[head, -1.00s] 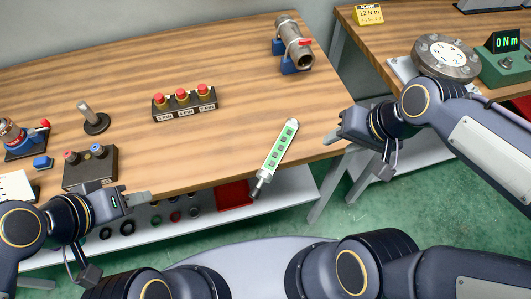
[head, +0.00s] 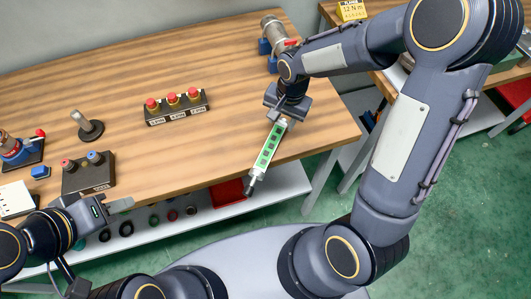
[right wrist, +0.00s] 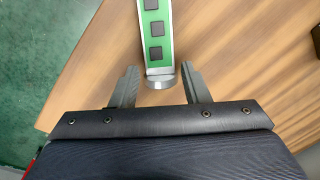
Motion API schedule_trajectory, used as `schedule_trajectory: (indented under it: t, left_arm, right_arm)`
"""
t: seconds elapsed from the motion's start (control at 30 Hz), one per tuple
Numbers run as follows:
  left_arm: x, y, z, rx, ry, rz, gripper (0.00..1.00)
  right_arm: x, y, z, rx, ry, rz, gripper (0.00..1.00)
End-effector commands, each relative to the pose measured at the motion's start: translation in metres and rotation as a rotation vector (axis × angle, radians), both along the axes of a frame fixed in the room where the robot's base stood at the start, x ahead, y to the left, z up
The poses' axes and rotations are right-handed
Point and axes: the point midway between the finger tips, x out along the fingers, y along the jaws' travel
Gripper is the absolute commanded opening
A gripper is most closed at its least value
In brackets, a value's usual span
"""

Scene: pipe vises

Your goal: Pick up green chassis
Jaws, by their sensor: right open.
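The green chassis (head: 266,150) is a long white-edged bar with a green face and dark square buttons. It lies on the wooden table, its dark lower tip reaching past the front edge. My right gripper (head: 280,117) is over its upper end in the head view. In the right wrist view the chassis (right wrist: 158,35) ends in a round grey cap between the two fingers of my right gripper (right wrist: 157,88). The fingers are open, with a gap on either side of the cap. My left gripper (head: 128,203) is at the table's front left, away from the chassis; its finger gap is not clear.
A box with several red buttons (head: 177,106) stands mid-table. A pipe with a valve in a blue vise (head: 272,38) is behind my right arm. Bare wood surrounds the chassis.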

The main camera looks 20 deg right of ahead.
Motion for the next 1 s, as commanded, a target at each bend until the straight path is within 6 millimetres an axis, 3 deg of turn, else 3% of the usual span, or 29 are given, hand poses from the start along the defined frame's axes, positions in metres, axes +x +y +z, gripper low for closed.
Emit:
schedule_trajectory:
  t: [0.13,0.4,0.7,1.0]
  left_arm:
    - [0.0,0.0,0.002,0.0,0.0,0.0,0.36]
    - [0.0,0.0,0.002,0.0,0.0,0.0,0.36]
    - [0.0,0.0,0.002,0.0,0.0,0.0,0.36]
    - [0.0,0.0,0.002,0.0,0.0,0.0,0.36]
  right_arm:
    - [0.001,0.002,-0.018,-0.001,0.002,0.0,0.42]
    - [0.002,0.002,-0.021,0.0,-0.001,0.0,0.42]
    - [0.002,0.002,-0.021,0.0,-0.001,0.0,0.06]
    - [0.002,0.002,-0.015,0.0,-0.003,0.0,0.06]
